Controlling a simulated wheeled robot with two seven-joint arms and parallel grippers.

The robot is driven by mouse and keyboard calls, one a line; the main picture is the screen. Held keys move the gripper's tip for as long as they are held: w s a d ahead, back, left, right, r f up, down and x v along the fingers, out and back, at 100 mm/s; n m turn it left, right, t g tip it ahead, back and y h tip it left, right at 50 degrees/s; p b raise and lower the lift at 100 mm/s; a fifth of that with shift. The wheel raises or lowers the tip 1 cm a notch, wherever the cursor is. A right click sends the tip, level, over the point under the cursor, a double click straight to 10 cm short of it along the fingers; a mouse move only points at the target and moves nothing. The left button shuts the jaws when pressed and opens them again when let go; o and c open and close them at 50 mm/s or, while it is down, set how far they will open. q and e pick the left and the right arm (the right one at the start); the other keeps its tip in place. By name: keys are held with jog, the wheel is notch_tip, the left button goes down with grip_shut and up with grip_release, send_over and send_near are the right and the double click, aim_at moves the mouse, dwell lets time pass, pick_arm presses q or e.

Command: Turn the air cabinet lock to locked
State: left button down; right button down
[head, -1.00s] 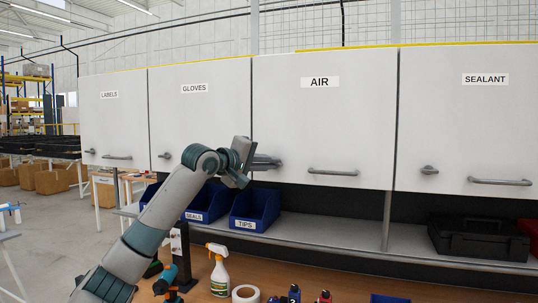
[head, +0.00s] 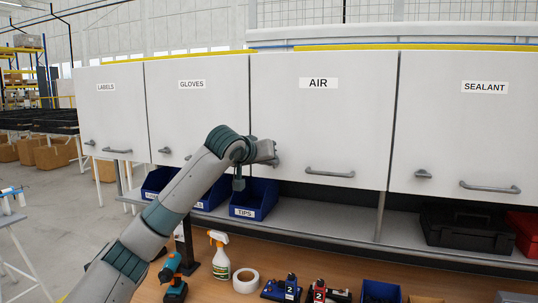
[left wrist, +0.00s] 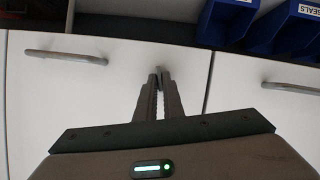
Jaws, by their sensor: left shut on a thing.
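The white cabinet door labelled AIR (head: 322,120) is closed, with a grey bar handle (head: 330,172) along its lower edge. My left gripper (head: 274,158) is at the door's lower left corner, where the lock is. In the left wrist view, the fingertips of my left gripper (left wrist: 159,76) are close together on the small grey lock knob, which they mostly hide. The AIR handle also shows in that view (left wrist: 65,57). The way the knob points cannot be made out. My right gripper is not in view.
Closed GLOVES (head: 197,110) and SEALANT (head: 450,130) doors flank AIR. Blue bins (head: 253,200) and a black case (head: 465,230) stand on the shelf below. A spray bottle (head: 220,258) and white tape roll (head: 245,281) are on the bench.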

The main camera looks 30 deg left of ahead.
pick_arm(q)
jog(key=shift+d+m+y, duration=0.2)
jog(key=shift+m+y, duration=0.5)
jog(key=shift+m, duration=0.4)
jog(key=c, duration=1.9)
grip_release()
jog(key=shift+o, duration=0.2)
jog(key=b+v, duration=0.7)
jog(key=v, duration=1)
jog(key=shift+d+r+b, duration=0.15)
jog(key=shift+r+b, duration=0.05)
jog(key=shift+b, duration=0.1)
